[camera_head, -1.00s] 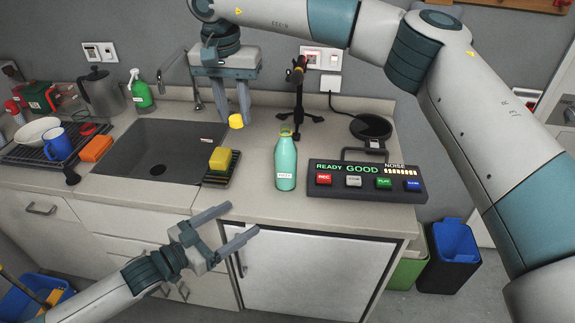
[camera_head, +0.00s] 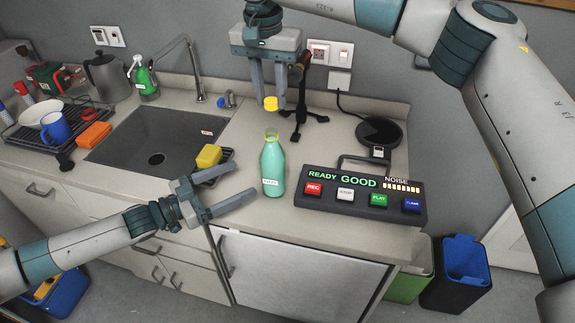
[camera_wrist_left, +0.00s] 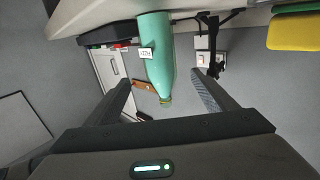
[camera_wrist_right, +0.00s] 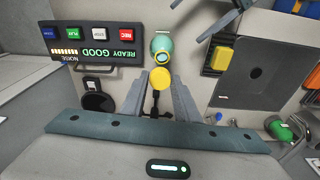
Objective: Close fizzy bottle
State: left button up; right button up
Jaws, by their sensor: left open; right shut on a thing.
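The fizzy bottle (camera_head: 272,168) is teal with a small white label and stands upright on the counter. Its neck is uncapped. It also shows in the left wrist view (camera_wrist_left: 156,50), between and beyond the fingers. My right gripper (camera_head: 269,101) is shut on a yellow cap (camera_head: 271,103) and holds it above the bottle neck, apart from it. The right wrist view shows the cap (camera_wrist_right: 160,79) between the fingertips, with the bottle (camera_wrist_right: 161,46) just past it. My left gripper (camera_head: 245,182) is open and empty, left of the bottle and not touching it.
A recorder box (camera_head: 360,194) with lit buttons sits right of the bottle. A yellow sponge (camera_head: 208,156) on a rack lies left. A black microphone stand (camera_head: 297,120) is behind. The sink (camera_head: 150,150) is further left. The counter's front edge runs close before the bottle.

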jog(key=shift+s+a+r, duration=0.15)
jog(key=shift+s+a, duration=0.05)
jog(key=shift+a, duration=0.2)
jog(key=shift+w+d, duration=0.1)
jog(key=shift+d, duration=0.15)
pick_arm(q)
jog(key=x, duration=1.1)
jog(key=shift+w+d, duration=0.15)
jog(key=shift+d, duration=0.15)
jog(key=c, duration=1.6)
pick_arm(e)
send_over(271, 131)
jog(key=shift+f, duration=2.5)
jog(key=shift+f, duration=0.9)
jog(key=shift+f, duration=0.6)
